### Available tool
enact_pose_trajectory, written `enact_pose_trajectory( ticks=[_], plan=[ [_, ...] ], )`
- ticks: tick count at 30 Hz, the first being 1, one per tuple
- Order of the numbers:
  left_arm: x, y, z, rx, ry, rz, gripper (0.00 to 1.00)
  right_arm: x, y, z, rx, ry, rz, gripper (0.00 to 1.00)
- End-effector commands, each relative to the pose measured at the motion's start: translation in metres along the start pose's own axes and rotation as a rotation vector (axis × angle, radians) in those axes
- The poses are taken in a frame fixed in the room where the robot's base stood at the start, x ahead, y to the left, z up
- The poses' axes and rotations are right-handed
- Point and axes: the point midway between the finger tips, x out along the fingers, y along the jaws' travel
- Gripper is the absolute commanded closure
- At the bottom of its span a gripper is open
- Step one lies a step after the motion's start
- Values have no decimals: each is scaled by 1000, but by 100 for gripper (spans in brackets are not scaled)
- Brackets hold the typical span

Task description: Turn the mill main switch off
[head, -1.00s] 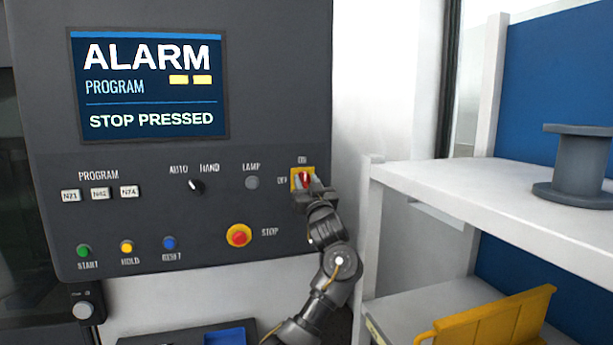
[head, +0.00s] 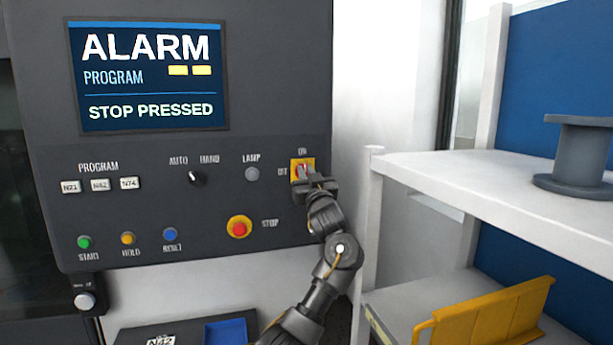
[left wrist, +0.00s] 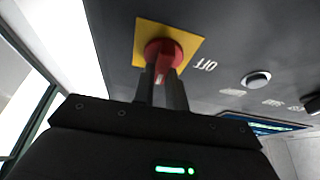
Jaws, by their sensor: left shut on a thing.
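The mill main switch (head: 303,165) is a red rotary knob on a yellow square plate at the right of the dark control panel, with ON above it and OFF to its left. In the left wrist view the red knob (left wrist: 163,56) sits in front of its yellow plate, with OFF lettered beside it. My left gripper (head: 304,173) is at the switch, its two fingers shut on the red knob; they also show in the left wrist view (left wrist: 163,80). The fingers partly hide the knob, so its exact angle is hard to tell. My right gripper is not in view.
The panel screen (head: 148,80) reads ALARM, STOP PRESSED. A red stop button (head: 239,228) on a yellow ring sits below left of the switch. A white shelf (head: 480,185) with a grey spool (head: 580,157) stands close on the right.

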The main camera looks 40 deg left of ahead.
Motion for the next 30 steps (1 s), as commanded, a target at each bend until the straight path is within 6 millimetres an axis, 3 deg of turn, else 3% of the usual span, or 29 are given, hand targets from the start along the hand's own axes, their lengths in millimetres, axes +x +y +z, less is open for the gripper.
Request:
enact_pose_trajectory(
  ticks=[18,30],
  plan=[
    [-2,-1,4,-466,-2,-190,100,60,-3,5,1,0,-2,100],
    [-2,-2,2,-815,-3,-336,100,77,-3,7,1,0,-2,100]
  ],
)
